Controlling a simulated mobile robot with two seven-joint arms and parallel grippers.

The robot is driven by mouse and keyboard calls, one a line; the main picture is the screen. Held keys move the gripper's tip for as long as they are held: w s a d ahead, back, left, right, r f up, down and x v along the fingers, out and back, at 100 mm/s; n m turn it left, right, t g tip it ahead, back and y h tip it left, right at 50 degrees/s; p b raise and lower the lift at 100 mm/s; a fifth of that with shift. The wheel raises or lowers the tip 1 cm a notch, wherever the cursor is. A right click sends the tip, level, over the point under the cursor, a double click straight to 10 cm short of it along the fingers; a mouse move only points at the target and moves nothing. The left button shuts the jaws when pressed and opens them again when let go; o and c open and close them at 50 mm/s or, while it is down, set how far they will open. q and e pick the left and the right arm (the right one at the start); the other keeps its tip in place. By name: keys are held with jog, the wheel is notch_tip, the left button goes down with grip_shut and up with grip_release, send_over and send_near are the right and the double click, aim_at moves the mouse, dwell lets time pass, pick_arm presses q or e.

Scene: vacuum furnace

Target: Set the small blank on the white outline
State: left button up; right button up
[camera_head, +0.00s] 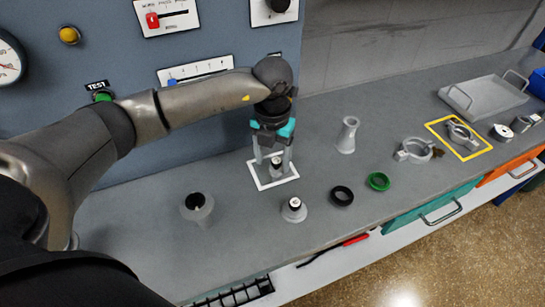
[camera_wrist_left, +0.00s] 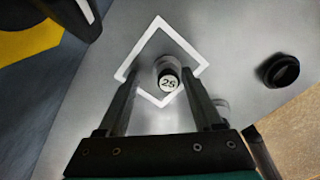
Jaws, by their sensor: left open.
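The white outline (camera_head: 262,186) is a square on the grey bench. The small blank (camera_head: 277,163) is a short grey metal piece standing upright inside the outline. In the left wrist view the blank (camera_wrist_left: 168,77) shows a pale round top marked 25, with the white outline (camera_wrist_left: 135,58) around it. My left gripper (camera_head: 275,160) points down over the outline, open, with one finger on each side of the blank. In the left wrist view there is a gap between the blank and each finger of my gripper (camera_wrist_left: 160,85). My right gripper is not in view.
A similar flanged piece (camera_head: 294,210) stands in front of the outline. A grey funnel-like piece (camera_head: 197,206) is left, a waisted grey piece (camera_head: 347,135) right. A black ring (camera_head: 342,196) and green ring (camera_head: 379,181) lie nearby. The control panel (camera_head: 230,45) rises behind.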

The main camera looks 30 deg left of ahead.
aim_at(273, 160)
pick_arm(q)
notch_tip(273, 160, up, 12)
jog(key=p, duration=0.1)
jog(key=shift+s, duration=0.1)
dwell(0.6)
